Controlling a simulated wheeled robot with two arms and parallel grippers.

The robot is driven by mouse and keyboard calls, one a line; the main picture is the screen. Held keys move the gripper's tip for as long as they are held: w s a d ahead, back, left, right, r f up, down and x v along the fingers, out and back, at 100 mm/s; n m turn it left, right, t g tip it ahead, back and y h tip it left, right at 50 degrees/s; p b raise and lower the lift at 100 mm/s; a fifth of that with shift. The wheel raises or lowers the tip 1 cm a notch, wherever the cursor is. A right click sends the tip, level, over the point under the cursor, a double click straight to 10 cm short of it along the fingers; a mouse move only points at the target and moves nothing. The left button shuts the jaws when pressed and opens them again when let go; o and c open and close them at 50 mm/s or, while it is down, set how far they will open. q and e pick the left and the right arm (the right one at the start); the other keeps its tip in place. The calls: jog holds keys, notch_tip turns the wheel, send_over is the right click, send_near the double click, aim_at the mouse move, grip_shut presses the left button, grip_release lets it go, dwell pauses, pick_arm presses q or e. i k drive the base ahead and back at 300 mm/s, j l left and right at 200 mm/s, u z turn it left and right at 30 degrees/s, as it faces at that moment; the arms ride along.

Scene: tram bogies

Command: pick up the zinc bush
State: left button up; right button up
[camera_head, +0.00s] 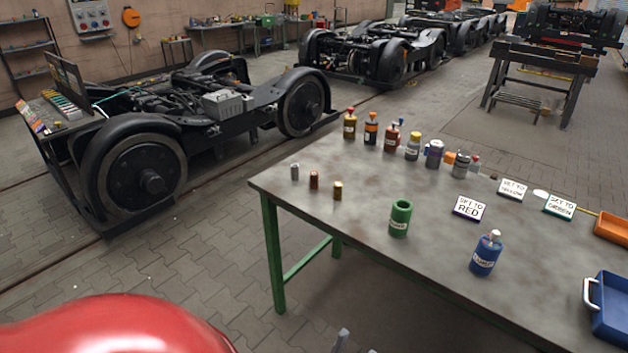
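Three small cylinders stand upright in a row near the left corner of the grey table. The leftmost is dull grey and looks like the zinc bush (294,172). Nothing touches the grey one. Two small grey tips (356,346) poke in at the bottom edge, below and apart from the table. They may be fingertips of my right gripper, but too little shows to tell its opening. My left gripper is not seen.
A green open container (400,218) and a blue bottle (486,254) stand on the table (330,222). Several bottles line its far edge. Signs, an orange tray (612,228) and a blue tray (608,306) are at right. A wheeled bogie (150,140) stands left beyond the table.

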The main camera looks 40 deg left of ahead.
aim_at(294, 167)
jog(key=u, duration=1.35)
jog(key=i+l+u, duration=0.5)
jog(key=l, duration=0.2)
jog(key=i+l+u, duration=0.1)
jog(key=l+u, duration=0.15)
jog(key=i+l+u, duration=0.1)
jog(key=l+u, duration=0.15)
jog(key=l, duration=0.3)
